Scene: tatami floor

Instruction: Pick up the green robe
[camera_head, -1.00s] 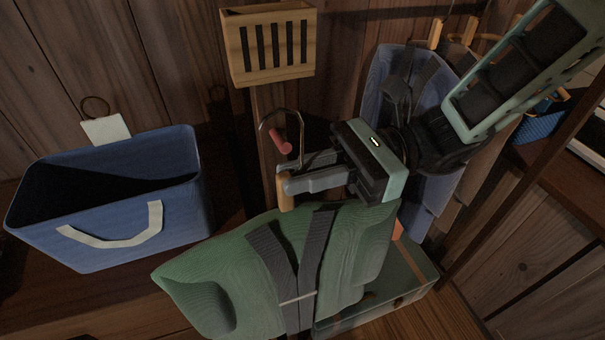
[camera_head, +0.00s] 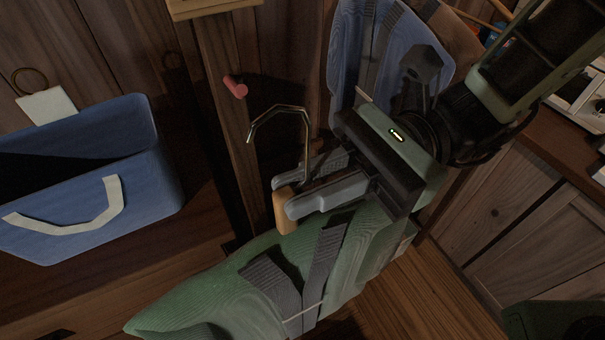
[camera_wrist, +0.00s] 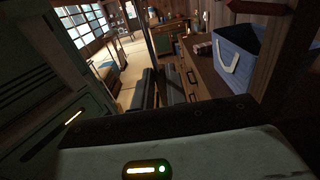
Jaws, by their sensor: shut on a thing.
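The green robe (camera_head: 230,292) hangs from a hanger with a wooden body (camera_head: 285,210) and a metal hook (camera_head: 282,112). Dark grey straps cross the front of the robe. My gripper (camera_head: 290,200) is shut on the hanger at the top of the robe, below the hook. The hook curves up in free view, apart from the red peg (camera_head: 236,87) on the wooden post. In the wrist view my gripper's fingers (camera_wrist: 160,90) show, but the robe cannot be made out there.
A blue basket (camera_head: 150,190) with a pale handle stands on a wooden surface at the left. Blue garments (camera_head: 390,50) hang behind my gripper. A wooden cabinet (camera_head: 510,210) stands at the right. Wooden floor (camera_head: 430,300) shows clear at the lower right.

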